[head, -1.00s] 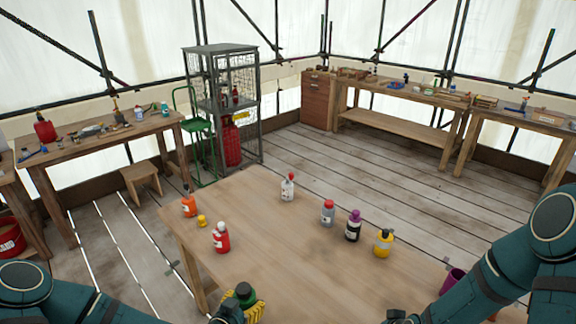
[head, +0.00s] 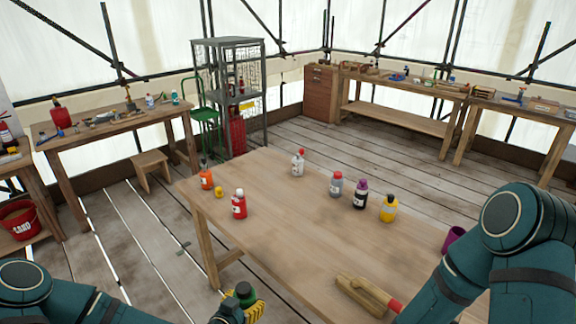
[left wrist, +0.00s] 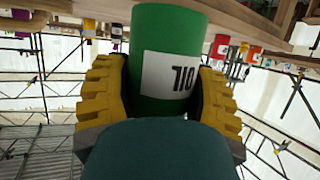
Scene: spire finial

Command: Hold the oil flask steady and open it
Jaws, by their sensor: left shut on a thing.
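The oil flask is a green cylinder with a white label reading OIL, upside down in the left wrist view (left wrist: 170,60). In the head view its dark top and green body (head: 246,296) show at the bottom edge. My left gripper (head: 241,309) is shut on the flask, with yellow ridged pads on both sides of it in the left wrist view (left wrist: 165,100). The flask is held near the table's front edge and looks upright in the head view. My right arm comes in at the right, but its gripper is out of view.
The wooden table (head: 290,230) carries a red bottle (head: 239,206), an orange bottle (head: 206,178), a white bottle (head: 298,165) and several others. A wooden tool with a red end (head: 362,294) lies near the front. A purple cup (head: 453,238) stands by my right arm. The table's middle is clear.

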